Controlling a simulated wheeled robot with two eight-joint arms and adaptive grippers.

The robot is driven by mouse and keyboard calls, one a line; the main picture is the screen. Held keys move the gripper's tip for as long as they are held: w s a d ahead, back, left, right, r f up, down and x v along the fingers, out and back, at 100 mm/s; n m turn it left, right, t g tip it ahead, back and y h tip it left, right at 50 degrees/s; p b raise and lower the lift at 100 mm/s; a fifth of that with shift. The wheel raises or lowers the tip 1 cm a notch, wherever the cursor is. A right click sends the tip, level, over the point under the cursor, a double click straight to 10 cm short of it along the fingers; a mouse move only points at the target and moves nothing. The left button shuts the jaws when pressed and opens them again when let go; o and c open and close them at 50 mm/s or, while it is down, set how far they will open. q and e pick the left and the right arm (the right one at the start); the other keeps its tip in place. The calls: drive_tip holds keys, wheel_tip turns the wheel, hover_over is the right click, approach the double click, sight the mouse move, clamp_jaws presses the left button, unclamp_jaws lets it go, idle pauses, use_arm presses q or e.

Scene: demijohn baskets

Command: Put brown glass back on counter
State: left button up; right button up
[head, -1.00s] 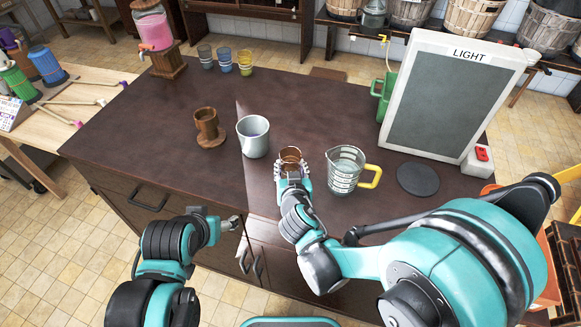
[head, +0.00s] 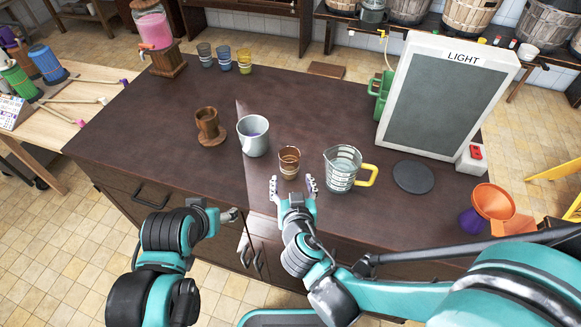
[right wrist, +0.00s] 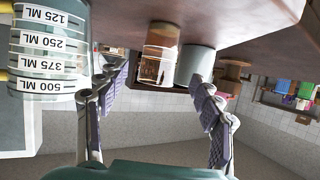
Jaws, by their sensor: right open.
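The brown glass (head: 289,162) stands upright on the dark counter (head: 330,110), between a grey metal cup and a measuring jug. It also shows in the right wrist view (right wrist: 157,55), which appears upside down. My right gripper (head: 294,186) is open, just in front of the glass on the near side, with its fingers apart and nothing between them. In the right wrist view the fingers (right wrist: 160,105) are spread and the glass stands beyond them. My left gripper (head: 232,216) is low at the counter's front, by the cabinet doors; its fingers are too small to judge.
The grey metal cup (head: 253,136) is left of the glass; the measuring jug (head: 341,170) with a yellow handle is close on its right. A wooden mug (head: 208,124), black disc (head: 413,177) and light panel (head: 440,100) stand farther out. Orange funnel (head: 494,202) is at right.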

drive_tip(key=shift+p+v, duration=0.3)
drive_tip(key=shift+v, duration=1.1)
drive_tip(key=shift+m+g+h, duration=0.3)
drive_tip(key=shift+g+h, duration=0.4)
drive_tip(key=shift+g, duration=0.1)
drive_tip(key=d, duration=0.5)
drive_tip(key=shift+w+d+f, duration=0.1)
drive_tip(key=shift+w+f, duration=0.15)
drive_tip(key=shift+w, duration=0.15)
drive_tip(key=d, duration=0.2)
drive_tip(key=s+d+g, duration=0.1)
drive_tip(key=d, duration=0.1)
drive_tip(key=d+g+h, duration=0.1)
drive_tip(key=d, duration=0.1)
drive_tip(key=shift+s+d, duration=0.25)
drive_tip(key=s+d+r+g+y, duration=0.1)
drive_tip(key=s+d+r+g, duration=0.1)
drive_tip(key=s+d, duration=0.3)
drive_tip(key=shift+s+r+g, duration=0.3)
drive_tip(key=shift+s+g, duration=0.2)
drive_tip(key=shift+s, duration=0.4)
